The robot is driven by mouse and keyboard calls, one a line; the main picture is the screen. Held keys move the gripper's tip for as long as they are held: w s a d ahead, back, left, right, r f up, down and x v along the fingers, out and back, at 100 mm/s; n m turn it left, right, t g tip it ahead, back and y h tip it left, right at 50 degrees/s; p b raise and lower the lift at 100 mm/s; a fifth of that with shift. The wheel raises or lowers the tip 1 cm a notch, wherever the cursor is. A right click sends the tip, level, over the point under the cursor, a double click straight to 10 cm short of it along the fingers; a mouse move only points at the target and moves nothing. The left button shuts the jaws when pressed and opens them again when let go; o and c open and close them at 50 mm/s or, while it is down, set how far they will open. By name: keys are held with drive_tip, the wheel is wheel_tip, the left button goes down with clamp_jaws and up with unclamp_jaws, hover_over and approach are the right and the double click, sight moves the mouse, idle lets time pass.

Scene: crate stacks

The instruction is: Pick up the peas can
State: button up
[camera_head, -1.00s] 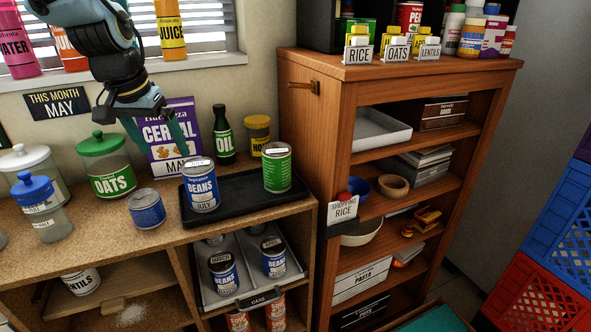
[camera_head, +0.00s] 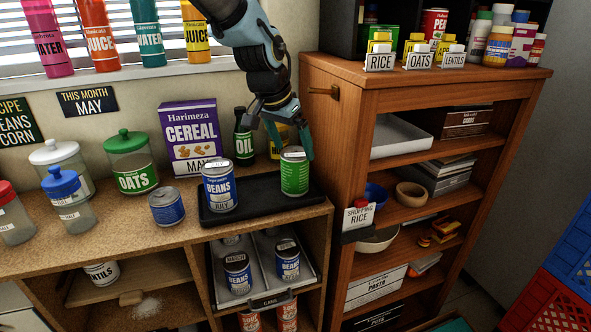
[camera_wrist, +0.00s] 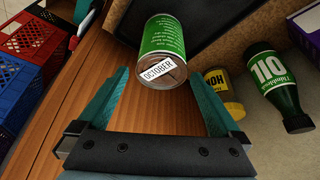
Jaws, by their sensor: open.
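A green-labelled can (camera_head: 295,174) stands upright on the right end of a black tray (camera_head: 262,208) on the counter. I cannot read a product name on it. In the wrist view the green can (camera_wrist: 165,38) shows its lid with an OCTOBER tag. My gripper (camera_head: 281,140) is open and empty, just above and to the left of that can in the head view. In the wrist view the can lies just beyond the gap between the open fingers (camera_wrist: 157,78). A red can (camera_head: 434,22) with partly hidden lettering beginning "PE" stands on top of the bookcase.
A blue beans can (camera_head: 220,186) stands on the tray's left part. An oil bottle (camera_head: 244,142) and a yellow-lidded jar (camera_head: 278,150) stand behind the tray. A cereal box (camera_head: 190,140) is further left. The wooden bookcase (camera_head: 322,130) rises close on the right.

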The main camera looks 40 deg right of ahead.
sight(294, 153)
drive_tip(key=p+x, duration=0.1)
drive_tip(key=x, duration=0.3)
drive_tip(key=shift+w+a+f, duration=0.1)
drive_tip(key=shift+a+f, duration=0.05)
clamp_jaws()
idle(0.7)
